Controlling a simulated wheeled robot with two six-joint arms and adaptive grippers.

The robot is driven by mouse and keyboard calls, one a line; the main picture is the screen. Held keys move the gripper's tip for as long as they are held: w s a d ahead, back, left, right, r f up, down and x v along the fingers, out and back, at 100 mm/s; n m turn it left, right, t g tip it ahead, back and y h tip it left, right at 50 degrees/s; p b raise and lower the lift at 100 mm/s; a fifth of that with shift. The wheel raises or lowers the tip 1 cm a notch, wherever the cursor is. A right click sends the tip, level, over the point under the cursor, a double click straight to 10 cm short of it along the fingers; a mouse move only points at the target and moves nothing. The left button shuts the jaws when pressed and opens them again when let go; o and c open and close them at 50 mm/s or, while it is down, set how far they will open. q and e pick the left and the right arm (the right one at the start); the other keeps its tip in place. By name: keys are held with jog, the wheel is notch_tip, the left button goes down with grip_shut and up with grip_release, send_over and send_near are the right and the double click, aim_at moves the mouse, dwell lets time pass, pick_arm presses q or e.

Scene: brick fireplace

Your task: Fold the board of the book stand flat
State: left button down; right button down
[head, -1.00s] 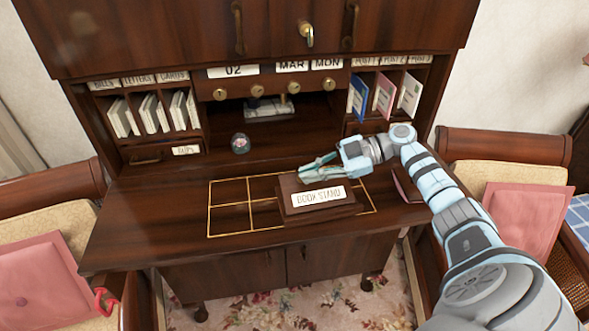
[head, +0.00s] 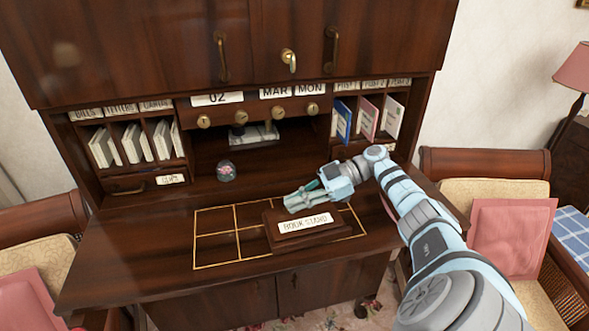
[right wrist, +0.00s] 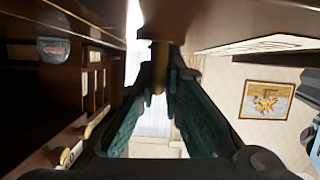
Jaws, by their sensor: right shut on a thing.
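The book stand (head: 281,238) is a dark wooden block with a white "BOOK STAND" label, on the desk top over gold outlined squares. Its board looks low over the base; its exact angle is hard to tell. My right gripper (head: 296,203) is at the stand's upper side, just behind the label. In the right wrist view its fingers (right wrist: 160,92) are shut around a small brown peg-like piece (right wrist: 160,58), seemingly part of the stand. The fingers and arm hide some of the stand's back right. My left gripper is not in view.
A glass paperweight (head: 225,171) stands on the desk left of my gripper. Letter slots (head: 128,148) and a card rack (head: 368,122) flank the drawers with gold knobs. The desk top (head: 125,250) is clear at the left. A chair with a pink cushion (head: 510,238) stands at the right.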

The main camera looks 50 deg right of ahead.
aim_at(322, 205)
jog(key=shift+s+f, duration=0.1)
jog(key=shift+f, duration=0.1)
jog(key=c, duration=1.7)
grip_release()
jog(key=shift+a, duration=0.1)
jog(key=v, duration=0.7)
jog(key=shift+r, duration=0.2)
jog(key=shift+s+r, duration=0.1)
jog(key=shift+d, duration=0.25)
